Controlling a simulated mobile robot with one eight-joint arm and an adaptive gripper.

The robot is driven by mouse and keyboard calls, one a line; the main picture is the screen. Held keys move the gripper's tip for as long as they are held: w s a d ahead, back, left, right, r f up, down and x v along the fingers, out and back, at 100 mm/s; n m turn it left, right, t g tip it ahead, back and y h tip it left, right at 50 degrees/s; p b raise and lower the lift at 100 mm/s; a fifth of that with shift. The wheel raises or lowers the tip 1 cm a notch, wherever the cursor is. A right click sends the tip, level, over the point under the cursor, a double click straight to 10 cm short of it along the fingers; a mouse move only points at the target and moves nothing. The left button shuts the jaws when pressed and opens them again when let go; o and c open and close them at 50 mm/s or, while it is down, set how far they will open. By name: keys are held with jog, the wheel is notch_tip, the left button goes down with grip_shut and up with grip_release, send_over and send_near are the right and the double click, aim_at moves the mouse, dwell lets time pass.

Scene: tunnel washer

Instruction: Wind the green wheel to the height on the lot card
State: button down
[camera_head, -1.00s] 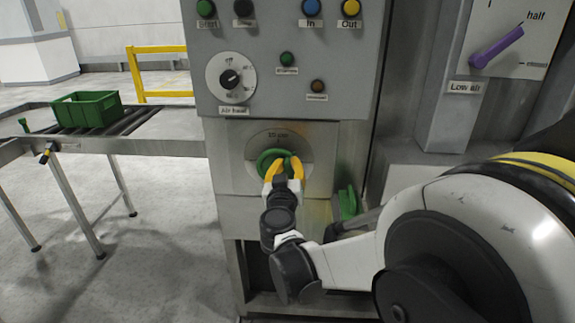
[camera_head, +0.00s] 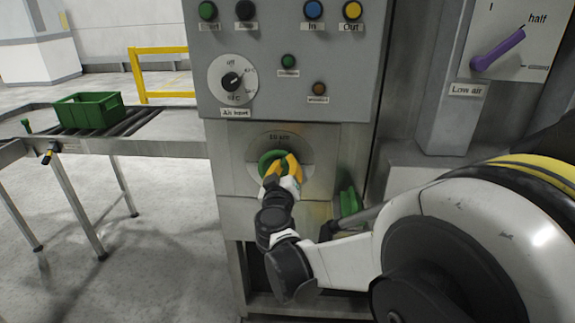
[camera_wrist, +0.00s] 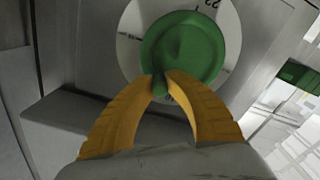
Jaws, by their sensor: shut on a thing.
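The green wheel (camera_head: 268,158) sits on a round pale dial plate on the grey machine's lower panel. It also shows in the wrist view (camera_wrist: 185,48), where part of a number is on the plate above it. My gripper (camera_head: 279,167) has yellow fingers, seen in the wrist view (camera_wrist: 160,85) closed on the lower rim of the wheel. The fingertips hide a small part of the rim. Small writing above the wheel in the head view is too blurred to read surely. I cannot make out a lot card.
Above are an air heat dial (camera_head: 232,81) and several coloured buttons. A purple lever (camera_head: 497,50) labelled "Low air" is at the right. A green crate (camera_head: 90,110) stands on a roller table at the left. A green object (camera_head: 349,201) is right of the wheel.

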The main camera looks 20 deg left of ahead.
jog(key=shift+s+a+r+n, duration=0.1)
jog(key=shift+a+n, duration=0.25)
jog(key=shift+n, duration=0.5)
jog(key=shift+s+a+r+n, duration=0.1)
jog(key=shift+a+n, duration=0.2)
jog(key=shift+n, duration=0.6)
jog(key=shift+s+a+r+n, duration=0.1)
jog(key=shift+a+n, duration=0.25)
jog(key=shift+n, duration=0.5)
jog(key=c, duration=1.3)
grip_release()
jog(key=shift+a, duration=0.1)
jog(key=v, duration=1.2)
jog(key=shift+d, duration=0.2)
